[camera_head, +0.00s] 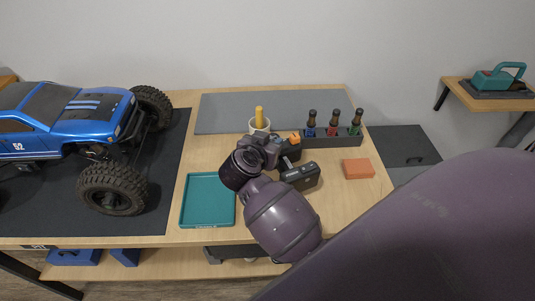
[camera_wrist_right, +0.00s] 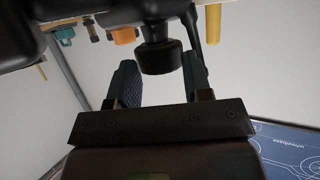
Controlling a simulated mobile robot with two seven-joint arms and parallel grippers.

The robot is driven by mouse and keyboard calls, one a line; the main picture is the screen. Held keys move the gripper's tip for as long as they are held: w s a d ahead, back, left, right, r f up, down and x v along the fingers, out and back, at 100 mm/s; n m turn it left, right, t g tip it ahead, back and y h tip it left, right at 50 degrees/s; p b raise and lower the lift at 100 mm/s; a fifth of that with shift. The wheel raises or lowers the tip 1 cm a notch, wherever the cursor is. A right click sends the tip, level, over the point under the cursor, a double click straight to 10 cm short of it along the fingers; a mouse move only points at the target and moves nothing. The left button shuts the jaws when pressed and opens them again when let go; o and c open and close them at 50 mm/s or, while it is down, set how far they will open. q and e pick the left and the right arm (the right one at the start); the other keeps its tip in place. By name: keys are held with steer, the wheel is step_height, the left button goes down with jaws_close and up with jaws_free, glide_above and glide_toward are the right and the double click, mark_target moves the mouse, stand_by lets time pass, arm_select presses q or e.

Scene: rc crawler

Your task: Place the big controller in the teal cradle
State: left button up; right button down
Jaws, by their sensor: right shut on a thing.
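The big controller (camera_head: 301,176) is a dark block with a grip and knob, above the middle of the bench. My right gripper (camera_head: 281,157) is shut on it and partly hides it. In the right wrist view, its dark round part (camera_wrist_right: 162,57) is between the two fingers. A shallow teal tray (camera_head: 208,200), empty, lies on the bench left of my right arm. A teal piece with an arched handle (camera_head: 497,79) is on a wall shelf at right. I cannot tell which teal thing is the cradle. My left gripper is not in view.
A blue truck (camera_head: 85,128) stands on a dark mat at left. An orange block (camera_head: 358,169) lies at right. The grey back mat (camera_head: 225,112) is mostly clear.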

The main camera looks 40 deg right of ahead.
mark_target(289, 164)
step_height(289, 164, down, 4)
steer(key=shift+f+b, duration=0.1)
steer(key=shift+b, duration=0.45)
steer(key=c, duration=0.5)
jaws_free()
steer(key=shift+c, duration=0.2)
